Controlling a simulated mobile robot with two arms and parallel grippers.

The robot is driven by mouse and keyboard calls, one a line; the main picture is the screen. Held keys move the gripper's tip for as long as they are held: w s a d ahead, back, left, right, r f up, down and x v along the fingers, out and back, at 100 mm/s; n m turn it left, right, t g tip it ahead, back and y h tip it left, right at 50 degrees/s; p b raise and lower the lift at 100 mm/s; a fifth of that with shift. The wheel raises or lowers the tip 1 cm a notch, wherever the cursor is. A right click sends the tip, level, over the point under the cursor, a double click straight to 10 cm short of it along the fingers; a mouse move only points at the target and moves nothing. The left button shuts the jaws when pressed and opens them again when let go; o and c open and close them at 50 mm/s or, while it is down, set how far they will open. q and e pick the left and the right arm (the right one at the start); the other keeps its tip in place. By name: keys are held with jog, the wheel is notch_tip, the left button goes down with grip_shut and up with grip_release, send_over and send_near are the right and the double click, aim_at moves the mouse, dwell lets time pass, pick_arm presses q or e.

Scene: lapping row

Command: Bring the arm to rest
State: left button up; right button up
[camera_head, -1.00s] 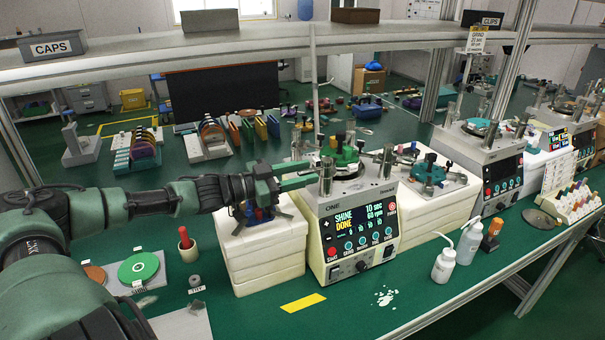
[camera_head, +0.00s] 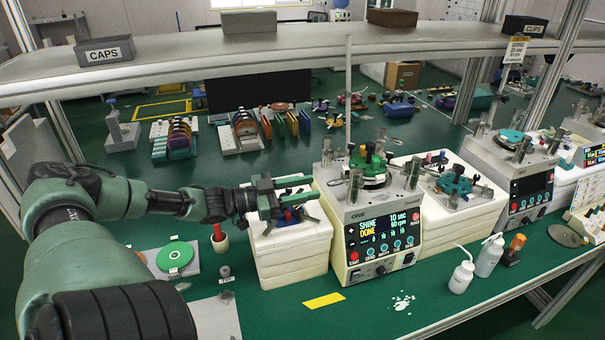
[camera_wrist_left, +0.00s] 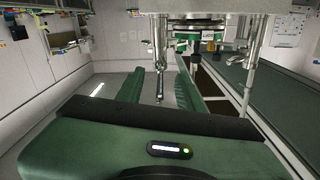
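My left arm (camera_head: 150,202) comes in from the left in the head view. Its gripper (camera_head: 296,192) hangs above the white block stack (camera_head: 292,248), just left of the lapping machine marked ONE (camera_head: 383,215). Its two green fingers are apart with nothing between them; the wrist view shows the same open gap (camera_wrist_left: 160,90). The machine's screen (camera_head: 383,232) reads SHINE DONE. A green-topped fixture (camera_head: 374,166) sits on the machine's plate, among metal posts. My right gripper is not in view.
An overhead shelf (camera_head: 250,47) with labelled boxes spans the back. A teal-topped fixture (camera_head: 453,185) stands right of the machine on another white stack. A red-handled tool in a cup (camera_head: 219,238) and a green disc (camera_head: 175,255) lie left. Bottles (camera_head: 462,275) stand front right.

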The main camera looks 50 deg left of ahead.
pick_arm(q)
jog(key=shift+s+a, duration=0.15)
jog(key=shift+s, duration=0.2)
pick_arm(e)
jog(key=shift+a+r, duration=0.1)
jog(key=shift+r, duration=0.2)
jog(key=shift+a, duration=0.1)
pick_arm(q)
jog(key=shift+f, duration=0.1)
